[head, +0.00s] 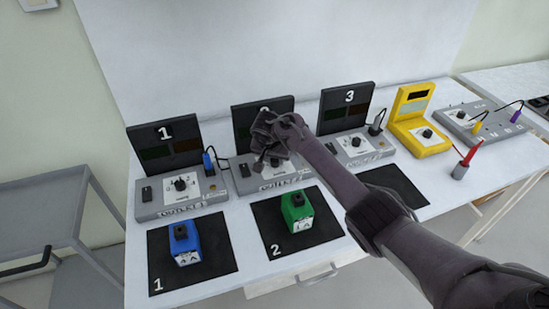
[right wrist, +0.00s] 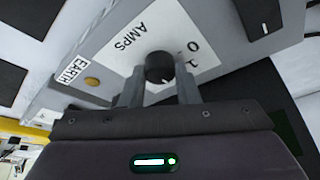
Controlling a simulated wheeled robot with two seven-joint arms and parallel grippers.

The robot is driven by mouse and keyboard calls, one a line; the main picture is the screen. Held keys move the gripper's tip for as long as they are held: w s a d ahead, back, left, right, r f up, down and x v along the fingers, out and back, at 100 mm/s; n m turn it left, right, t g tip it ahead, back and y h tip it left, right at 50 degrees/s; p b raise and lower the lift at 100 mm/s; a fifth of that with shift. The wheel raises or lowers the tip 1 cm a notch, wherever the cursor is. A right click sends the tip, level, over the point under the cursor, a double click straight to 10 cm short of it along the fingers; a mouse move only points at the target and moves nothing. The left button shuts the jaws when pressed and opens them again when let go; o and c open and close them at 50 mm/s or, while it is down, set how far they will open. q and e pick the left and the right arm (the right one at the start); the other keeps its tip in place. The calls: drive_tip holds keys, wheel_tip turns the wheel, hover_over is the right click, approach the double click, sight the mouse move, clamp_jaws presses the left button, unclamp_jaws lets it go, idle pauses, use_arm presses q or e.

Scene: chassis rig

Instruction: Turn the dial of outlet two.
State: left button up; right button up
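Outlet two is the middle grey unit (head: 284,180), with a black panel (head: 243,129) standing behind it. My right gripper (head: 267,150) is over this unit and hides its dial in the head view. In the right wrist view the black dial (right wrist: 160,67) sits on a white scale plate marked AMPS, 0 and 1. The two fingers of my right gripper (right wrist: 160,85) are on either side of the dial. The gap looks about as wide as the dial, and I cannot tell if they press on it. My left gripper is not in view.
Outlet one (head: 181,190) is to the left and outlet three (head: 357,150) to the right. A blue block (head: 187,246) and a green block (head: 297,213) stand on black mats in front. A yellow meter (head: 420,125) and a red probe (head: 468,158) are farther right.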

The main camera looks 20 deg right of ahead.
drive_tip(key=c, duration=0.4)
drive_tip(key=shift+o, duration=0.2)
drive_tip(key=shift+r+n+p, duration=0.15)
drive_tip(key=shift+n+p, duration=0.55)
drive_tip(key=shift+d+n+t+y+p, duration=0.1)
drive_tip(key=shift+n+t+y+p, duration=0.2)
drive_tip(key=shift+n+y+p, duration=0.6)
drive_tip(key=n, duration=0.2)
drive_tip(key=shift+n+p, duration=0.3)
drive_tip(key=shift+p, duration=0.05)
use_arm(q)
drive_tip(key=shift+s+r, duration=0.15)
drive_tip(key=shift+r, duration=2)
use_arm(e)
drive_tip(key=shift+d+n+y, duration=0.1)
drive_tip(key=shift+n+y, duration=0.4)
drive_tip(key=shift+n, duration=0.4)
use_arm(q)
drive_tip(key=shift+p, duration=0.3)
use_arm(e)
drive_tip(key=o, duration=1)
drive_tip(key=shift+s, duration=0.1)
drive_tip(key=shift+c, duration=0.2)
